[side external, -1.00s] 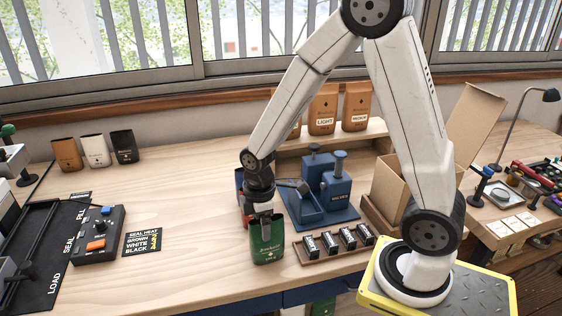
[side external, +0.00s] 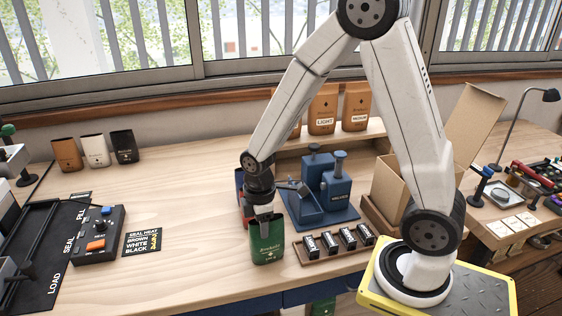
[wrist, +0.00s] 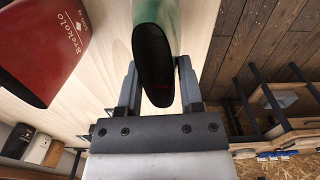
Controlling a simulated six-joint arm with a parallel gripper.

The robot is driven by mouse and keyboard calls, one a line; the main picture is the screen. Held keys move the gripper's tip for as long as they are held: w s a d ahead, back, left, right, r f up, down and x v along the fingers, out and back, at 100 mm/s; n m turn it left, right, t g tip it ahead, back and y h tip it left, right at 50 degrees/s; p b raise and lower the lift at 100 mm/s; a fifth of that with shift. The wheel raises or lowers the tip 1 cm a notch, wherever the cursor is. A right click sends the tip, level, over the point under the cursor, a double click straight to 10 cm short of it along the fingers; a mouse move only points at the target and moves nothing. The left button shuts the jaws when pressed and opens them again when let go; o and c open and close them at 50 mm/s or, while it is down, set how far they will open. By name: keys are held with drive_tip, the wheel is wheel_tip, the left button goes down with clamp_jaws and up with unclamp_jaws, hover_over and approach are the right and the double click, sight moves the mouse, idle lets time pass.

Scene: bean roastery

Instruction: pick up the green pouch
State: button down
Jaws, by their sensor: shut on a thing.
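The green pouch (side external: 267,246) stands upright near the front edge of the workbench in the side external view, its open top at my gripper. My gripper (side external: 262,219) points down over it and is shut on its upper part. In the wrist view the green pouch (wrist: 168,14) sits between the two fingers of my gripper (wrist: 158,85), its dark open mouth facing the camera. I cannot tell clearly whether its base touches the table.
A red pouch (wrist: 42,45) stands close beside it. Blue equipment (side external: 335,192) and a tray of small black-labelled items (side external: 335,246) are to the right. A control box (side external: 95,236) lies left.

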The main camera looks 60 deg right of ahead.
drive_tip(key=shift+r, duration=0.2)
drive_tip(key=shift+r, duration=4.95)
